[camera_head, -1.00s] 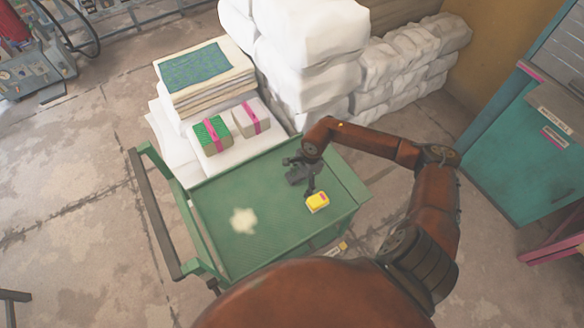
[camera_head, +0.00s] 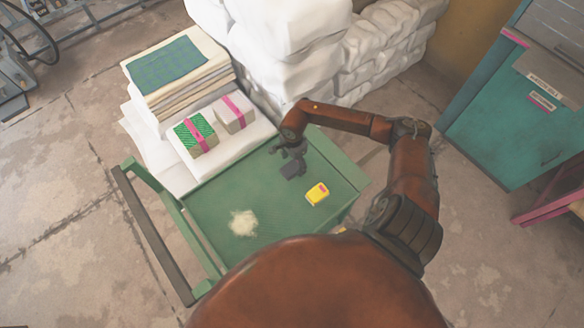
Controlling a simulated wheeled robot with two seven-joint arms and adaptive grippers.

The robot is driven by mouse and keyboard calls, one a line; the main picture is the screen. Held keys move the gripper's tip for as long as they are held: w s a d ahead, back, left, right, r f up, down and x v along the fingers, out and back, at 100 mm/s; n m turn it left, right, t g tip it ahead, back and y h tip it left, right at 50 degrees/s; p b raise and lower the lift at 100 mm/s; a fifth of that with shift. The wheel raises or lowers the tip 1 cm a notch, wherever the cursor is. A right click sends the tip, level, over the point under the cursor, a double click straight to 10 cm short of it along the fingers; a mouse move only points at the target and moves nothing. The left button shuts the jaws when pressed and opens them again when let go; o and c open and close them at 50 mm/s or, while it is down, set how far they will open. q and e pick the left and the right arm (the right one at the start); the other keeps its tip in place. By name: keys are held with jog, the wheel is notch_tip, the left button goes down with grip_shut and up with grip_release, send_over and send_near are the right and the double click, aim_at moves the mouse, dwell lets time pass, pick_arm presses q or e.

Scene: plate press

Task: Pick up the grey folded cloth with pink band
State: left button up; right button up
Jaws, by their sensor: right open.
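The grey folded cloth with a pink band (camera_head: 239,118) lies on white folded sheets at the back left of the green cart. It sits beside a green-patterned folded cloth (camera_head: 186,139) that also has a pink band. My right gripper (camera_head: 288,161) is open above the back part of the cart top, to the right of the grey cloth and apart from it. A small dark patch shows at its fingers; I cannot tell whether it is a finger part or a separate thing. My left gripper is not in view.
The green cart top (camera_head: 262,200) carries a yellow item (camera_head: 317,193) and a pale fluffy clump (camera_head: 243,223). A stack of folded cloths (camera_head: 185,88) stands behind the banded cloths. White sacks (camera_head: 300,70) are piled behind the cart. A teal cabinet (camera_head: 500,130) stands at right.

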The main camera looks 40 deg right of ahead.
jog(key=shift+f, duration=0.95)
jog(key=c, duration=1.2)
jog(key=shift+r, duration=0.1)
jog(key=shift+c, duration=0.2)
jog(key=shift+r, duration=0.5)
notch_tip(320, 180, up, 2)
jog(key=shift+d+r+p, duration=0.1)
jog(key=shift+r+p, duration=0.15)
jog(key=shift+p, duration=0.25)
pick_arm(q)
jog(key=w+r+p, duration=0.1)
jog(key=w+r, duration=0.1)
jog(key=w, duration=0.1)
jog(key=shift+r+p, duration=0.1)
jog(key=shift+p, duration=0.25)
pick_arm(e)
jog(key=w+a+r, duration=0.7)
jog(key=a+r, duration=0.2)
jog(key=a, duration=0.3)
jog(key=shift+a+r, duration=0.15)
jog(key=shift+r, duration=0.05)
